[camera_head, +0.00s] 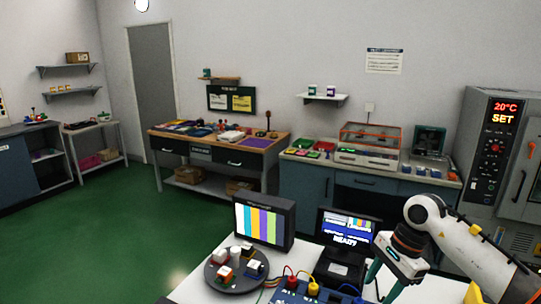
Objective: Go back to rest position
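My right gripper (382,287) hangs at the lower right over the white tabletop. Its arm comes in from the right edge, and its teal fingers point down. The fingers stand apart with nothing visible between them, and the tips are near the bottom edge of the view. My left gripper and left arm are not in view.
Close by on the white table (195,286) are a round tray (213,284) with small parts, a colour-bar monitor (262,222), a READY screen (346,229) and a blue board with cables (300,293). Benches line the wall; an oven (503,125) stands right. Green floor at left is clear.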

